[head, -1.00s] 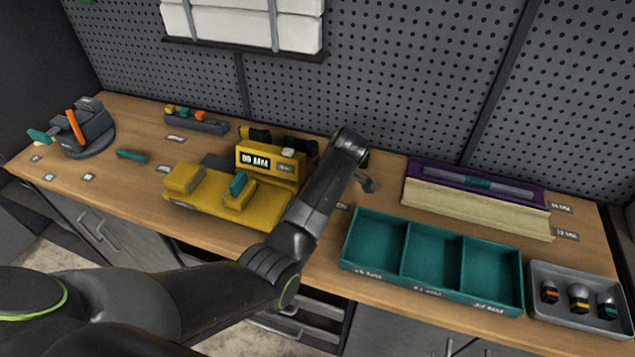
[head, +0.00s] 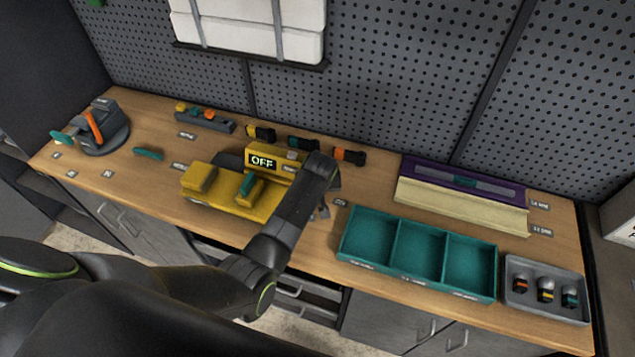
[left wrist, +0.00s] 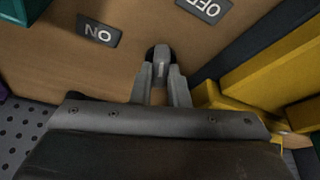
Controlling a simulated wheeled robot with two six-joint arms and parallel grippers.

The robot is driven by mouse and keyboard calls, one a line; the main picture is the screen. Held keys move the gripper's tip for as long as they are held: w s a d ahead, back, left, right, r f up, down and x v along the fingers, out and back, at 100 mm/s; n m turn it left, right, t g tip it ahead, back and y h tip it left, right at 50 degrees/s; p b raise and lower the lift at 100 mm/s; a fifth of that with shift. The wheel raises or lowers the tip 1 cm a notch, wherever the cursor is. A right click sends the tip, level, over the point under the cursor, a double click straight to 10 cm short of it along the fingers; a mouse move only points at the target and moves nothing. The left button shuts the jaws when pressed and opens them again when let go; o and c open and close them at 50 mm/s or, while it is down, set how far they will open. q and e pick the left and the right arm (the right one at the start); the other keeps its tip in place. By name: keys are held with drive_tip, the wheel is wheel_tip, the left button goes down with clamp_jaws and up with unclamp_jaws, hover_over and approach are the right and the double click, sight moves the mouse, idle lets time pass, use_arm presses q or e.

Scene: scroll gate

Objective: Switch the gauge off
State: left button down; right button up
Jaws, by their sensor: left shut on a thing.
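The yellow gauge (head: 222,201) stands on the bench in the head view, with a teal piece (head: 247,184) on it. Its display (head: 263,162) reads OFF. My left arm reaches across its right end, and the fingers are mostly hidden there. In the left wrist view my left gripper (left wrist: 161,82) is shut on a dark grey rounded lever (left wrist: 160,53). The lever lies between an ON label (left wrist: 98,32) and an OFF label (left wrist: 205,8), and the gauge's yellow side (left wrist: 265,75) is close at right. My right gripper is not in view.
A teal three-compartment tray (head: 418,282) and a grey tray (head: 548,313) with small capped pieces stand at right. A purple-and-cream holder (head: 460,208) is behind them. Banded dark pieces lie behind the gauge. A grey fixture (head: 105,125) stands far left.

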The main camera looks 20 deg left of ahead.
use_arm(q)
drive_tip(key=shift+a+m+h+p, duration=0.1)
drive_tip(key=shift+m+h+p, duration=0.2)
drive_tip(key=shift+m+h, duration=0.85)
drive_tip(key=shift+m+y, duration=0.45)
drive_tip(key=shift+m, duration=0.1)
drive_tip(key=c, duration=1.4)
unclamp_jaws()
drive_tip(key=b+v, duration=0.2)
drive_tip(key=v, duration=1.5)
drive_tip(key=shift+s+r+b, duration=0.15)
drive_tip(key=shift+s+b, duration=0.15)
drive_tip(key=shift+b, duration=0.05)
